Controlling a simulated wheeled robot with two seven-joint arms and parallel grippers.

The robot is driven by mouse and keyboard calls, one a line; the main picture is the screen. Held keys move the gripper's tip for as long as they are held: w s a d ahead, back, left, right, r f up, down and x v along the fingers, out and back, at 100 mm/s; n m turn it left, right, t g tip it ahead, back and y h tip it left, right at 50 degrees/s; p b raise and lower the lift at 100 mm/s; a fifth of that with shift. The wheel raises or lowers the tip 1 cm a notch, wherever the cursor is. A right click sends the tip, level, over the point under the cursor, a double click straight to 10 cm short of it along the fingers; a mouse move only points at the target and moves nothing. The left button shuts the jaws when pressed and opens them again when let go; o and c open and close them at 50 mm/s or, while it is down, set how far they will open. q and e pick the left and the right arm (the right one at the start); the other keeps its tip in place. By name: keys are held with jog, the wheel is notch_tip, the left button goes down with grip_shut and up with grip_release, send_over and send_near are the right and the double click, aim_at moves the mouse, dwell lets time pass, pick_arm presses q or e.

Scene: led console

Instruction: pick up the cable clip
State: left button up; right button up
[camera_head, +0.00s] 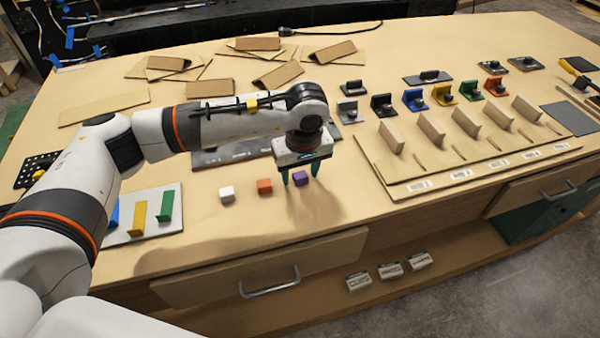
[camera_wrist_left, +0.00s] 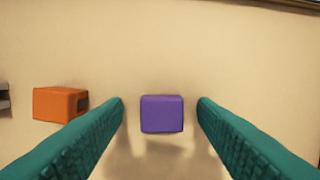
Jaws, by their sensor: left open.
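Three small block-like pieces stand in a row on the bench: white (camera_head: 227,194), orange (camera_head: 264,186) and purple (camera_head: 301,179). I cannot tell for sure which one is called the cable clip. My left gripper (camera_head: 300,178) points down over the purple piece. In the left wrist view the purple piece (camera_wrist_left: 162,114) sits between the two open green fingers (camera_wrist_left: 160,102), with a gap on each side. The orange piece (camera_wrist_left: 58,103), with a dark opening in its side, lies outside the left finger. My right gripper is not in view.
A light tray with blue, yellow and green upright pieces (camera_head: 165,212) stands left. A wooden board with upright wooden plates (camera_head: 430,187) lies right, with coloured brackets (camera_head: 442,95) behind it. Cardboard pieces (camera_head: 212,88) lie at the back. The bench front near the blocks is clear.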

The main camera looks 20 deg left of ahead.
pick_arm(q)
jog(key=c, duration=1)
jog(key=shift+c, duration=0.2)
